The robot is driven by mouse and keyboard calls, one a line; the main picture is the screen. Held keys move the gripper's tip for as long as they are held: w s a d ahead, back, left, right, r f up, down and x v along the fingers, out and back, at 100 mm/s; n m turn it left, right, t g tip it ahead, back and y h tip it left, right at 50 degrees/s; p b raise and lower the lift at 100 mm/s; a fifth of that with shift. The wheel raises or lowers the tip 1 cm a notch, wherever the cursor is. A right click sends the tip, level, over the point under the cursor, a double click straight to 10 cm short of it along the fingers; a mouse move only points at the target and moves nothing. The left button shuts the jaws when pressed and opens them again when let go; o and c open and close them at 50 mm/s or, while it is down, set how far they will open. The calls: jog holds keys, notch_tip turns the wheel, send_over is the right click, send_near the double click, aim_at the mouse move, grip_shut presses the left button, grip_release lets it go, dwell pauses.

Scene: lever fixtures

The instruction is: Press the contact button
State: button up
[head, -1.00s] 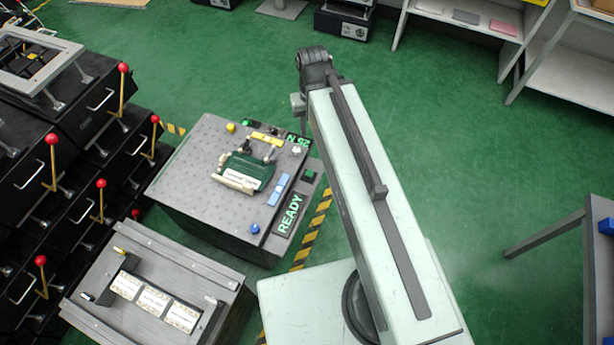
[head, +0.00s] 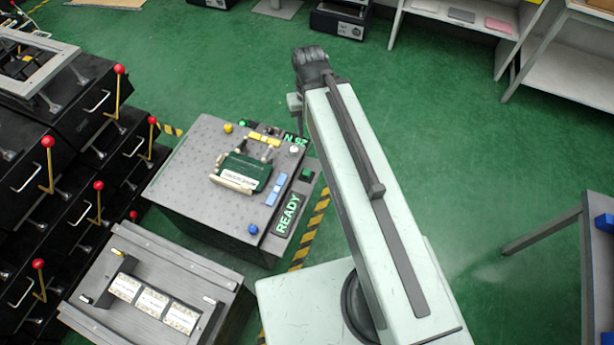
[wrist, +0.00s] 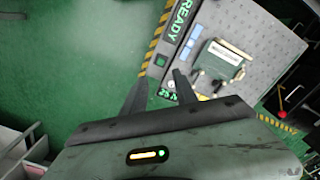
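A small green button (head: 306,174) sits in a dark square housing on the right edge of the grey fixture (head: 185,165), beyond the end of the lit READY sign (head: 287,214). In the wrist view the green button (wrist: 160,61) lies just beyond the fingertips. None of these buttons carries a label I can read as contact. My gripper (wrist: 159,78) has its two dark fingers apart, with nothing visible between them. It looks clear of the fixture, though the exact distance is unclear. In the head view my arm hides the fingers.
Black cabinets with red-knobbed levers (head: 48,142) stand left. A second grey fixture (head: 190,265) is nearer. Green floor is open behind.

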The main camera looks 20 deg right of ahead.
dwell(0.4)
grip_shut()
dwell(1.6)
